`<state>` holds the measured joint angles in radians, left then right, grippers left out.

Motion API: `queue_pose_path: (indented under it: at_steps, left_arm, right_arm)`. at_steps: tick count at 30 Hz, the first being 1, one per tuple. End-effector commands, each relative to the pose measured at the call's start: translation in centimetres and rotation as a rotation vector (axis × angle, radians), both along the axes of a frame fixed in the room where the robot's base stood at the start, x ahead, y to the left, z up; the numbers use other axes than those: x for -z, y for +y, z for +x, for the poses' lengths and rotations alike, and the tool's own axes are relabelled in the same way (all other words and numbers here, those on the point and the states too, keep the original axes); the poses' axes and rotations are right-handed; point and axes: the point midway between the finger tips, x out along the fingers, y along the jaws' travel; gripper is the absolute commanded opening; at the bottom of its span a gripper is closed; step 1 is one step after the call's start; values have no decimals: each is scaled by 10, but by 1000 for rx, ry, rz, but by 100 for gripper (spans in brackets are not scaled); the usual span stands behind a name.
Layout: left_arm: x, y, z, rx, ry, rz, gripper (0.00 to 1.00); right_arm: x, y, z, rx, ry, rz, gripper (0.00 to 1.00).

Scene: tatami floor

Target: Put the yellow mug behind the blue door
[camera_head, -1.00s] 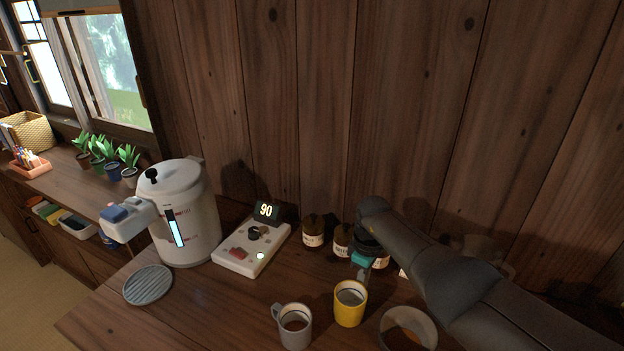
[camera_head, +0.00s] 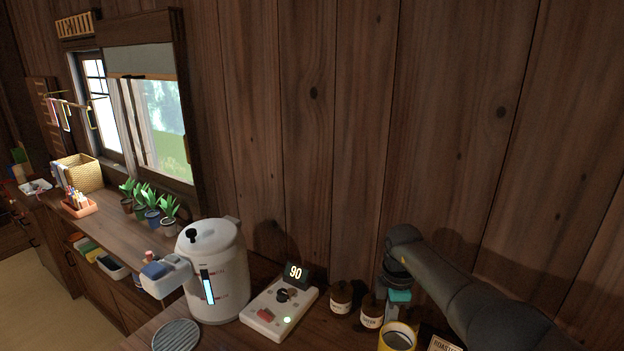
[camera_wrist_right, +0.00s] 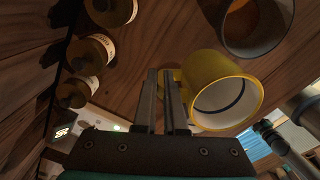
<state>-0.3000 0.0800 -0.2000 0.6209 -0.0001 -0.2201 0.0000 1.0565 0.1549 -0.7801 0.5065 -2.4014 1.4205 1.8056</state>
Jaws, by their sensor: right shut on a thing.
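The yellow mug (camera_head: 397,337) is at the bottom edge of the head view, in front of the brown jars and partly cut off. It also shows in the right wrist view (camera_wrist_right: 206,66), with its mouth turned towards the camera. My right gripper (camera_wrist_right: 165,76) is shut on the mug's handle side; the fingers hide most of the handle. In the head view its teal part (camera_head: 398,296) is just above and behind the mug. My left gripper is not in view. No blue door shows.
Brown labelled jars (camera_head: 341,299) stand by the wooden wall. Left of them are a control box (camera_head: 279,309) reading 90, a white kettle (camera_head: 216,270) and a round grey coaster (camera_head: 176,335). A cup with dark contents (camera_wrist_right: 258,22) is near the mug. Potted plants (camera_head: 152,217) line the window counter.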

Motion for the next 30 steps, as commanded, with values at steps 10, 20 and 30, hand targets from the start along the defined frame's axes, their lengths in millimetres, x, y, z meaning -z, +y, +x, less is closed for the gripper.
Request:
queue_pose_path:
  at_steps: [10, 20, 30]
  left_arm:
    - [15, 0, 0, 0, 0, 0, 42]
    - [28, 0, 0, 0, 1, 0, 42]
    - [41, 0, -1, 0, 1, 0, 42]
  right_arm:
    - [-31, 8, 4, -663, -3, -3, 0]
    - [-57, 18, -8, -1331, -3, -3, 0]
    - [-77, 27, -34, -2041, 0, -3, 0]
